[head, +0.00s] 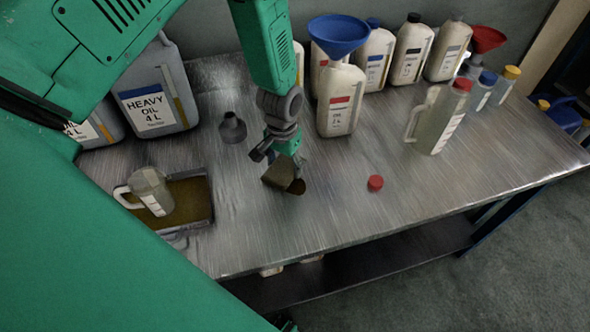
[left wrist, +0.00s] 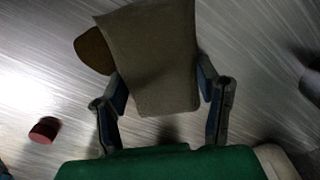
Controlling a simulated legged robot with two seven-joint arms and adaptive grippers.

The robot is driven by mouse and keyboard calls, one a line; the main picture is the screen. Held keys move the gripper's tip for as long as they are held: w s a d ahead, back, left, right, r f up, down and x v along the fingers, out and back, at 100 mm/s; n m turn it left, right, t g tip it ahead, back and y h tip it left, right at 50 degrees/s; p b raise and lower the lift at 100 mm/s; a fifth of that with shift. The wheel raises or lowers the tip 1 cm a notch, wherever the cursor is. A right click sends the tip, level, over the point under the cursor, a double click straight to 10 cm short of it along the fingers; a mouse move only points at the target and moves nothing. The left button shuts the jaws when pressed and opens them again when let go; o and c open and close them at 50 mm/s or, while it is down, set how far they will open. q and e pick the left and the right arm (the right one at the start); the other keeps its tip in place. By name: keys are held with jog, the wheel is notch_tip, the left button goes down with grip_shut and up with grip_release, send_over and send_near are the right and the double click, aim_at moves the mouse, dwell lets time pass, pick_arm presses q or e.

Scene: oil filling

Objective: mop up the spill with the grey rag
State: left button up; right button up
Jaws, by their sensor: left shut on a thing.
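My left gripper (head: 284,163) points down over the middle of the metal bench. It is shut on the grey rag (head: 277,175), which hangs between the fingers. In the left wrist view the rag (left wrist: 158,55) fills the space between both fingers (left wrist: 165,95). A small dark brown spill (head: 297,187) shows on the bench beside the rag's right edge. In the left wrist view the spill (left wrist: 93,50) shows left of the rag, partly covered by it. I cannot tell whether the rag touches the bench. My right gripper is not in view.
A red cap (head: 375,183) lies to the right. An oil bottle (head: 341,108) with a blue funnel (head: 339,34) stands behind. The bench's right front is clear.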

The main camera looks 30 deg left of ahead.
aim_at(295, 183)
pick_arm(q)
jog(key=shift+w+a, duration=0.1)
jog(key=shift+a, duration=0.25)
jog(key=d+p, duration=0.1)
jog(key=d, duration=0.9)
jog(key=shift+d, duration=0.1)
jog(key=a, duration=0.1)
jog(key=s+a, duration=0.1)
jog(key=a, duration=0.1)
jog(key=a+p, duration=0.1)
jog(key=shift+s+a, duration=0.3)
jog(key=shift+s, duration=0.05)
jog(key=shift+s+a, duration=0.15)
jog(key=shift+a, duration=0.25)
jog(key=shift+d, duration=0.1)
jog(key=shift+r+p, duration=0.3)
jog(key=shift+p, duration=0.1)
notch_tip(295, 183, up, 7)
jog(key=p, duration=0.5)
jog(key=shift+f, duration=0.3)
